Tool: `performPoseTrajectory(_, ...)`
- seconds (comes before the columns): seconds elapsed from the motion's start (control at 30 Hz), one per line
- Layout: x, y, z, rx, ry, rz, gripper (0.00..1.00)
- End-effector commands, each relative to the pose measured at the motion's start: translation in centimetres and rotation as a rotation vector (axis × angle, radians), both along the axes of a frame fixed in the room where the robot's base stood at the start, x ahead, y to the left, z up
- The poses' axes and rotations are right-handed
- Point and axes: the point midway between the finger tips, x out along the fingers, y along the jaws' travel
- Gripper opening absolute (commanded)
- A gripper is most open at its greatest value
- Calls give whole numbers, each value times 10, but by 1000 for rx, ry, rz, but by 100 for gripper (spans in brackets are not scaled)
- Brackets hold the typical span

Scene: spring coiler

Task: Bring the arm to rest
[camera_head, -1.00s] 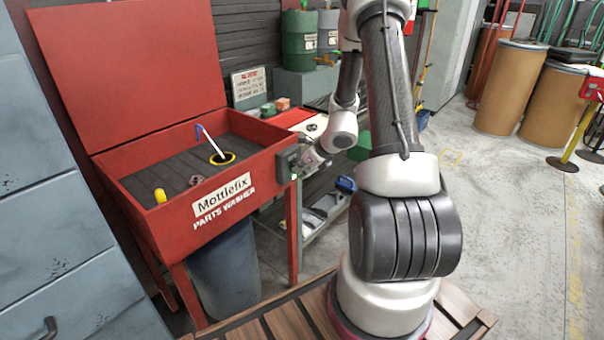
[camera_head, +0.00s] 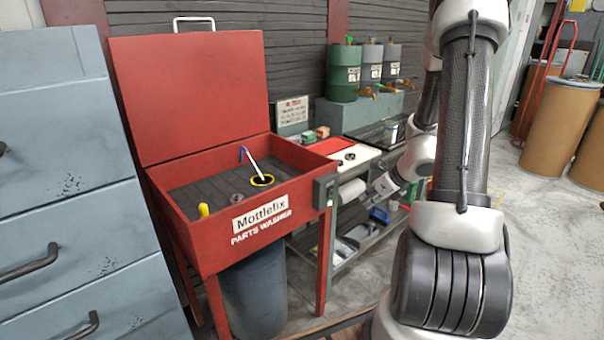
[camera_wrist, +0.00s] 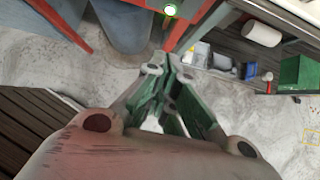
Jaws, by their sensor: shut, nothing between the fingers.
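My arm stands at the right of the head view, with its large dark joint low in front and its forearm reaching back and left. My gripper (camera_head: 380,186) is partly visible beyond the arm, to the right of the red parts washer (camera_head: 190,252), with a gap to the washer's control box (camera_head: 325,190). In the wrist view my gripper (camera_wrist: 170,68) is shut and empty, its fingers together above the concrete floor. The control box's lit green button (camera_wrist: 170,10) shows at the top of the wrist view, apart from the fingers.
Grey-blue drawers (camera_head: 75,200) stand at the left. A shelf cart (camera_head: 345,245) with small items stands behind the gripper. Green and grey drums (camera_head: 344,72) stand at the back, brown drums (camera_head: 562,118) at the right. Concrete floor is open at the far right.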

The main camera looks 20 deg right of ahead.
Motion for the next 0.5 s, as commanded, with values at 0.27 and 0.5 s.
performPoseTrajectory(0.27, -6, 8, 0, -58, -28, 161, 0)
performPoseTrajectory(0.5, -78, 45, 19, -219, -73, 809, 0)
